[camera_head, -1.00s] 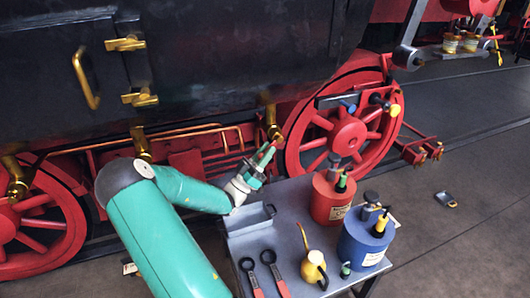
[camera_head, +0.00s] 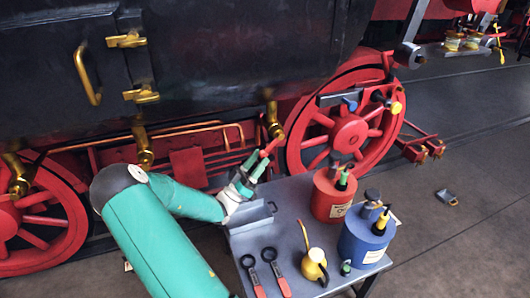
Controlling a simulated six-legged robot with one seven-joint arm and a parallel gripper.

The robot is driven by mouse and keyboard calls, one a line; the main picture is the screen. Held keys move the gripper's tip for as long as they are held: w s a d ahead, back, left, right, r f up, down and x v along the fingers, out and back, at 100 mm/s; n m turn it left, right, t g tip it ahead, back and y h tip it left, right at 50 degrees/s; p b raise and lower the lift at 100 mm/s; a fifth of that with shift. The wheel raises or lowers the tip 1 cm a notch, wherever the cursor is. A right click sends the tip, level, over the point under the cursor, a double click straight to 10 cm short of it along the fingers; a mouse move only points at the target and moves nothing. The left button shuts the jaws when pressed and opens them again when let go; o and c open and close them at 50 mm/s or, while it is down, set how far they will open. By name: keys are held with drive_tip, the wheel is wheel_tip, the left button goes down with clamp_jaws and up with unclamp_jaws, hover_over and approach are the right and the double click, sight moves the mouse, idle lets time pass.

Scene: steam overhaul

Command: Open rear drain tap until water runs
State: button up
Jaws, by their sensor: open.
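Brass drain taps hang under the black locomotive body: one (camera_head: 272,117) at right beside the red wheel, one (camera_head: 144,150) in the middle and one (camera_head: 17,178) at far left. I cannot tell which is the rear one, and no running water shows. My gripper (camera_head: 262,160) is open, just below the right tap and above the back-left corner of the table. A red part shows at its fingertips, close under that tap. Whether it belongs to the tap or the gripper, and whether they touch, I cannot tell.
A grey table (camera_head: 300,230) bears a tray (camera_head: 250,219), two red-handled wrenches (camera_head: 264,272), a yellow oil can (camera_head: 314,264), a red can (camera_head: 331,197) and a blue can (camera_head: 365,238). A red wheel (camera_head: 347,133) stands behind it. The floor at right is mostly clear.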

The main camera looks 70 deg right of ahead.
drive_tip(key=v, duration=0.9)
drive_tip(key=shift+w+f, duration=0.1)
